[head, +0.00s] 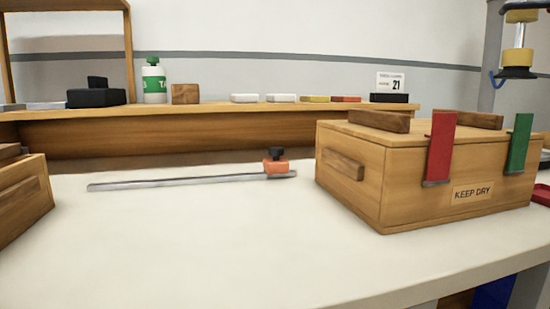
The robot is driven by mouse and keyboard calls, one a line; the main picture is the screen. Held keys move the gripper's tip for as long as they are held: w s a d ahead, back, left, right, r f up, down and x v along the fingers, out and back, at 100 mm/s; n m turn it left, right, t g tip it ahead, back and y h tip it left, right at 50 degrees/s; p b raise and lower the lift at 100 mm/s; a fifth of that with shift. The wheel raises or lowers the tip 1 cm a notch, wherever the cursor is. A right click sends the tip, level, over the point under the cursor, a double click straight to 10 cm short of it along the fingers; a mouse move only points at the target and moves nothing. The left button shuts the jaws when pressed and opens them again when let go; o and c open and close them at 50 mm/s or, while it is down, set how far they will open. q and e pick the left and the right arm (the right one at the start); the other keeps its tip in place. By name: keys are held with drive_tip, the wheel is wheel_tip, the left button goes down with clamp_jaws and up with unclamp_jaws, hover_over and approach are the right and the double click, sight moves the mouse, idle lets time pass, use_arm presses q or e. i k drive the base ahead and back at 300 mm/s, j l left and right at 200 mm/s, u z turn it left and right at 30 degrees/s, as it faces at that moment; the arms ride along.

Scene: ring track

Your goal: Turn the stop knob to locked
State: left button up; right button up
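A thin metal bar (180,182) lies on the white table, running left to right. Near its right end sits an orange block, the stop (276,167), with a small black knob (274,153) on top. I cannot tell from here whether the knob is at locked. Neither of my grippers shows in the head view.
A wooden box (352,196) labelled KEEP DRY, with red and green straps, stands just right of the stop. Another wooden box (22,200) is at the left edge. A wooden shelf (220,114) with small items runs behind. The white table (190,245) is clear in front.

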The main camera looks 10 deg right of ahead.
sight(276, 152)
drive_tip(key=k, duration=1)
